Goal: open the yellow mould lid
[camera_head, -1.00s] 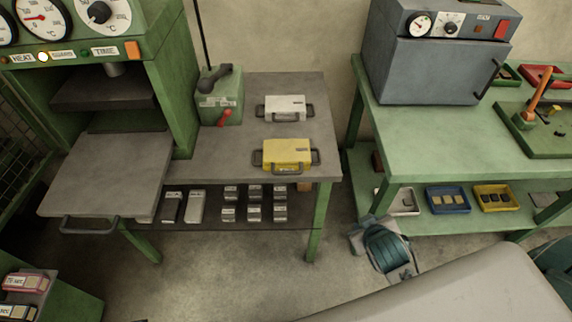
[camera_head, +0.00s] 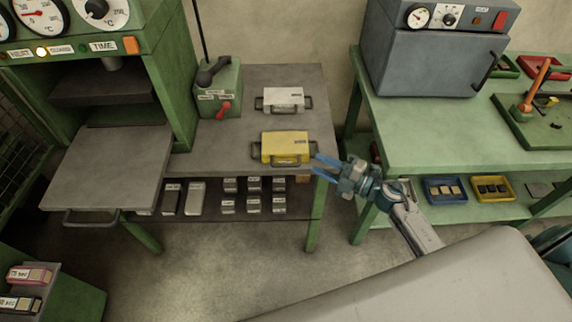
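The yellow mould (camera_head: 285,146) lies on the dark grey top of the green-legged bench, near its front right. Its lid is down, and it has dark handles at its left, right and front. My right gripper (camera_head: 320,168) comes in from the right, with its two blue fingers spread apart and empty. The fingertips are just right of the mould's right handle; I cannot tell whether they touch it. My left gripper is not in view.
A white mould (camera_head: 284,98) lies behind the yellow one. A green box with a red lever (camera_head: 218,92) stands to the left, beside the green press (camera_head: 170,80). A light green table (camera_head: 450,140) with a grey oven (camera_head: 435,70) stands on the right.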

